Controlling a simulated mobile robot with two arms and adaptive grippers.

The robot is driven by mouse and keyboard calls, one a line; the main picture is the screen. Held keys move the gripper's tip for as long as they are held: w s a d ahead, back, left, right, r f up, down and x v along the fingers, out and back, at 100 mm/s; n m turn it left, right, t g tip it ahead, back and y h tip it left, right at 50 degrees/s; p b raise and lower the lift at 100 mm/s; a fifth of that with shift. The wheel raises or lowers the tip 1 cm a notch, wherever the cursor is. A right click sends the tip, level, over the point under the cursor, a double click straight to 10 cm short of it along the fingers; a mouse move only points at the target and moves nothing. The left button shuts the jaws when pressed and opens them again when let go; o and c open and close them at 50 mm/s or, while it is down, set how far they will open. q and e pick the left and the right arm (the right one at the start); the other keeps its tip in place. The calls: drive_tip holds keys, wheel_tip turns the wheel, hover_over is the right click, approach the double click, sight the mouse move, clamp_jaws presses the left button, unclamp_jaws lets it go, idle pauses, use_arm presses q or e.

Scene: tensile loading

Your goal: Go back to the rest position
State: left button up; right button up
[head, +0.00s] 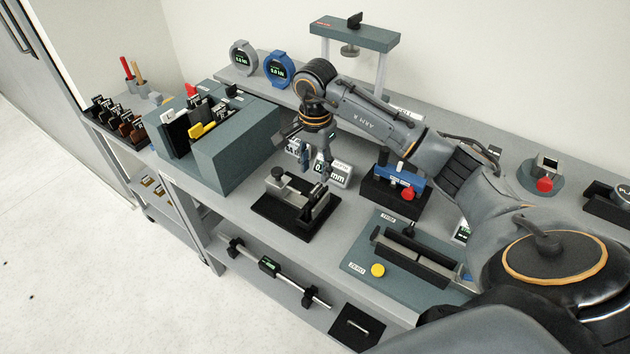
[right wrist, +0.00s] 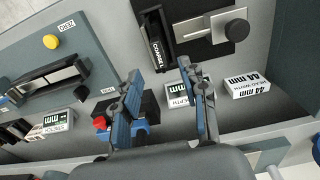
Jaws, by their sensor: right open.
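My right gripper (head: 311,158) hangs above the middle of the bench in the head view, with the arm reaching in from the right. In the right wrist view its two blue-grey fingers (right wrist: 160,72) stand wide apart with nothing between them. It is above the bench surface, behind the black-based clamp fixture (head: 293,202). That fixture also shows beyond the fingertips in the right wrist view (right wrist: 205,28). My left gripper is in neither view.
A blue device with a red knob (head: 395,186) stands right of the gripper. White display blocks (head: 334,174) lie beneath it. A grey-green slotted block (head: 238,146) is to the left. A press frame (head: 355,36) and round gauges (head: 278,68) stand behind. A plate with a yellow button (head: 365,248) is in front.

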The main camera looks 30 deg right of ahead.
drive_tip(key=shift+r, duration=1.95)
